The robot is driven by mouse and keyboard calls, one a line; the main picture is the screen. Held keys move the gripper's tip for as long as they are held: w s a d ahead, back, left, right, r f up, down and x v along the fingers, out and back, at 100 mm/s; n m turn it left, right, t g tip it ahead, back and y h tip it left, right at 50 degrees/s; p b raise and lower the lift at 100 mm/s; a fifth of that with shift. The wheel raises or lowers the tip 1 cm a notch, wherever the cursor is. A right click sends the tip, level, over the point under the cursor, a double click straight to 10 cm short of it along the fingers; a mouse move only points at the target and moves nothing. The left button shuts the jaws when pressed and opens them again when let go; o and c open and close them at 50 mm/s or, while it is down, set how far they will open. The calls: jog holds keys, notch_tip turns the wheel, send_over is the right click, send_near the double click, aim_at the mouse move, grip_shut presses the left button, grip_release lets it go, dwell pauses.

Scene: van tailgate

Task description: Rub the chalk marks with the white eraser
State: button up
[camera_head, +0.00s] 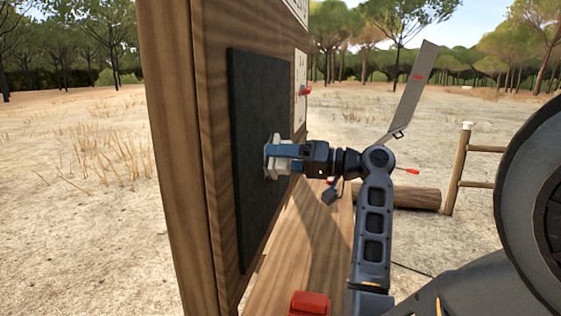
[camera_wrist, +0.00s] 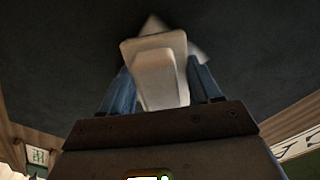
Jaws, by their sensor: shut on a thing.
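My gripper (camera_head: 285,157) is shut on the white eraser (camera_head: 270,158) in the head view. The eraser is at the face of the dark chalkboard (camera_head: 256,95), which is fixed upright on a wooden panel. In the wrist view the eraser (camera_wrist: 158,70) sits between the two blue fingers of my gripper (camera_wrist: 162,85), with the dark board (camera_wrist: 60,50) behind it. I cannot tell whether the eraser touches the board. Pale patches show just beyond the eraser in the wrist view; whether they are chalk marks is unclear.
The wooden panel (camera_head: 175,140) stands at the left. A wooden surface (camera_head: 310,235) lies below, with a red object (camera_head: 309,302) at its near end. A light panel with a red item (camera_head: 301,91) is beyond the board. A log (camera_head: 405,197) and wooden rail (camera_head: 458,170) are farther off.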

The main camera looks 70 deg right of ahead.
aim_at(263, 164)
jog(key=shift+w+d+b, duration=0.15)
jog(key=shift+d+b, duration=0.1)
jog(key=shift+d, duration=2)
jog(key=shift+w+d+b, duration=0.1)
jog(key=shift+d+b, duration=0.1)
jog(key=shift+d, duration=2.05)
jog(key=shift+s+a+f+p, duration=0.1)
jog(key=shift+s+a+p, duration=0.1)
jog(key=shift+a, duration=2.05)
jog(key=shift+s+a+r+p, duration=0.1)
jog(key=shift+s+a, duration=0.05)
jog(key=shift+a, duration=2.15)
jog(key=shift+s+a+f+p, duration=0.1)
jog(key=shift+s+a+p, duration=0.1)
jog(key=shift+a, duration=2.05)
jog(key=shift+s+d, duration=0.15)
jog(key=shift+s, duration=1.4)
jog(key=shift+s+d, duration=0.15)
jog(key=shift+s, duration=1.35)
jog(key=shift+s+d, duration=0.1)
jog(key=shift+s, duration=1.35)
